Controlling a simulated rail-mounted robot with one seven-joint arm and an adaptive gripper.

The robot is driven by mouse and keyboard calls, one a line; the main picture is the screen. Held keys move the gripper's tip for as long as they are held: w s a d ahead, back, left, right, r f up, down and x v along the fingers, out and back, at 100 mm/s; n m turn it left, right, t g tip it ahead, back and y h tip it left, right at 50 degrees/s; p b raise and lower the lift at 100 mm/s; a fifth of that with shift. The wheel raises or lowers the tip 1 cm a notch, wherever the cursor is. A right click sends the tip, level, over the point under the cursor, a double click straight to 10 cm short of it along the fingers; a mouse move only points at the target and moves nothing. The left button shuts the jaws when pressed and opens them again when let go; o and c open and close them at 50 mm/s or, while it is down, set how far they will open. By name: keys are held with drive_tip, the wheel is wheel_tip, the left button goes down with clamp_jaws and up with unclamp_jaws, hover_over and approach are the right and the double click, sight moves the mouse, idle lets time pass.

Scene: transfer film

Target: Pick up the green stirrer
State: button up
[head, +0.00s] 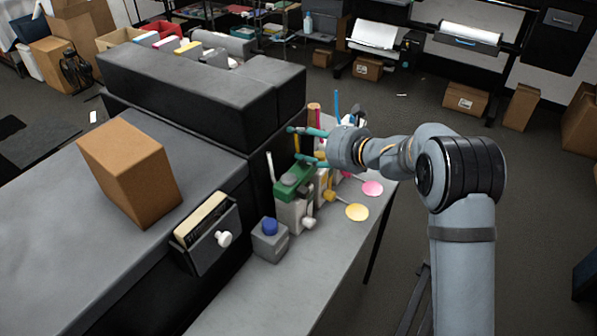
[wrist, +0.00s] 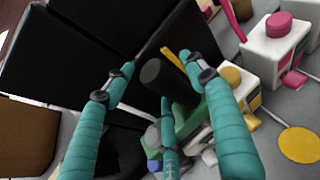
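A green part (head: 293,190) sits on a white container (head: 290,216) on the grey bench, with a dark round piece on top. I cannot tell whether this green part is the stirrer or a lid, and no separate green stirrer is clear. It also shows in the wrist view (wrist: 190,122), partly hidden behind a dark cylinder (wrist: 163,80) and my fingers. My gripper (head: 296,143) has teal fingers, spread apart above and just behind the green part. In the wrist view the gripper (wrist: 158,76) is open around the line of the dark cylinder, with no clear grip on anything.
Yellow (head: 357,212) and pink (head: 372,187) discs lie right of the containers. A grey box with a blue knob (head: 269,238) stands in front. A black machine (head: 200,95) is close on the left, with an open drawer (head: 207,235) and a cardboard box (head: 130,172). The front bench is clear.

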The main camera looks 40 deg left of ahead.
clamp_jaws()
idle(0.5)
